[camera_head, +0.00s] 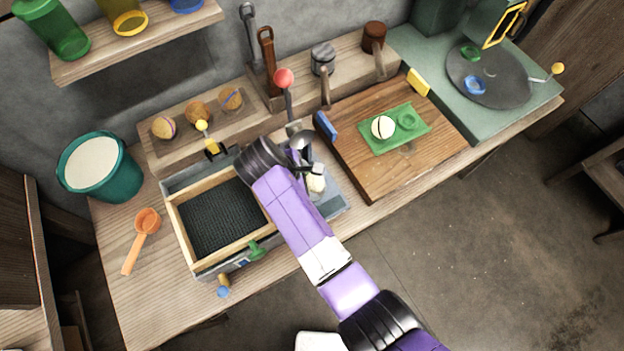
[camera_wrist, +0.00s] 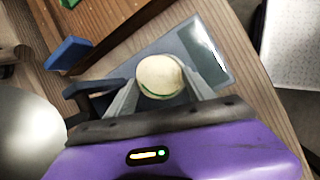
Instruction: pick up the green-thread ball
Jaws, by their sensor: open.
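A cream ball with a green thread line (camera_wrist: 160,76) sits between the fingers of my gripper (camera_wrist: 162,84) in the wrist view. The gripper is open, with one finger on each side of the ball; I cannot tell whether either touches it. In the head view the ball (camera_head: 316,184) shows by my gripper (camera_head: 312,174), over a grey plate right of the sand-box frame. My wrist and fingers partly hide that area. Its underside is hidden.
Another cream ball (camera_head: 382,127) with a dark line rests on a green holder (camera_head: 366,145) on the wooden board (camera_head: 375,185). Several brownish balls (camera_head: 197,112) sit on the back ledge. A wooden-framed box (camera_head: 188,250) lies left of my arm. Upright tools (camera_head: 284,80) stand behind my gripper.

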